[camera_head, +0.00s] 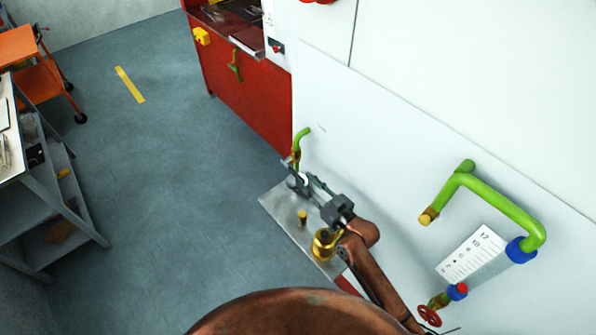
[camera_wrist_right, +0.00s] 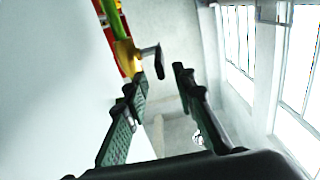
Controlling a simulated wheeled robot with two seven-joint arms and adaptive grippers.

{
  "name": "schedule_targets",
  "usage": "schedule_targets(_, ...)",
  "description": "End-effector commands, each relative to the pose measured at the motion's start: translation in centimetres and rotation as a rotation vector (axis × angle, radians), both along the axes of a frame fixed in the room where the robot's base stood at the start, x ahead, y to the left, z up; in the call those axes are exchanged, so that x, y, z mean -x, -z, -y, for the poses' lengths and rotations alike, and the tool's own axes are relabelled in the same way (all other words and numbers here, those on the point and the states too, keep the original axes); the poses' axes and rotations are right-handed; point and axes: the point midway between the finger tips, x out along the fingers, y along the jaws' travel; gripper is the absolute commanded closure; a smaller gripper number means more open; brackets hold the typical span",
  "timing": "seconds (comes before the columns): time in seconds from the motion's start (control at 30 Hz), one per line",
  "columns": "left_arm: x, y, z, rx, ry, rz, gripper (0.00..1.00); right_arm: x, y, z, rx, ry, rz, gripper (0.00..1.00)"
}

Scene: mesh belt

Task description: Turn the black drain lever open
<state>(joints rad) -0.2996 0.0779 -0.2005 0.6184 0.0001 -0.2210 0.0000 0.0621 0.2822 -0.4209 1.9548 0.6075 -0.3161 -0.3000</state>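The black drain lever (camera_wrist_right: 157,60) shows in the right wrist view, sticking out to the right from a brass valve (camera_wrist_right: 126,57) on a green pipe (camera_wrist_right: 113,18). In the head view the green pipe (camera_head: 304,138) and brass valve (camera_head: 292,161) stand against the white wall, and the lever is hard to make out behind my fingers. My right gripper (camera_head: 300,181) points at the valve. In the right wrist view my right gripper (camera_wrist_right: 160,78) is open, with the lever just beyond the fingertips and nothing visibly gripped. My left gripper is not in view.
A grey metal plate (camera_head: 281,208) with brass fittings (camera_head: 323,243) lies below my right gripper. A larger green pipe (camera_head: 500,203) with a red handwheel (camera_head: 429,316) is on the right. A red cabinet (camera_head: 250,104) stands behind.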

Motion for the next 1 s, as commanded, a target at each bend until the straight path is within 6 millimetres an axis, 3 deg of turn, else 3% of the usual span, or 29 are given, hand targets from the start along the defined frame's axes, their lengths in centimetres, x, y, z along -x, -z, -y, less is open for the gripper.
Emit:
schedule_targets(0.1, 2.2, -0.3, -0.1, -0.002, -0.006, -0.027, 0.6, -1.6, -0.3, -1.5, -0.001, -0.005, 0.0, 0.75)
schedule_targets(0.2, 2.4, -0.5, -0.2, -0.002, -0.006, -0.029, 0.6, -2.6, -0.2, -2.2, -0.001, -0.004, 0.0, 0.75)
schedule_targets(0.5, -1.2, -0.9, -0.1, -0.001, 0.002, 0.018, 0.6, -3.6, 0.0, -2.7, 0.001, -0.002, -0.001, 0.75)
schedule_targets(0.63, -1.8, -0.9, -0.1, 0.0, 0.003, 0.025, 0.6, -3.5, 0.0, -2.7, 0.001, -0.001, -0.001, 0.75)
schedule_targets(1.0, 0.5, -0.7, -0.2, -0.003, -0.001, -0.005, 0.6, -3.5, 0.0, -2.6, 0.001, 0.0, -0.001, 1.0)
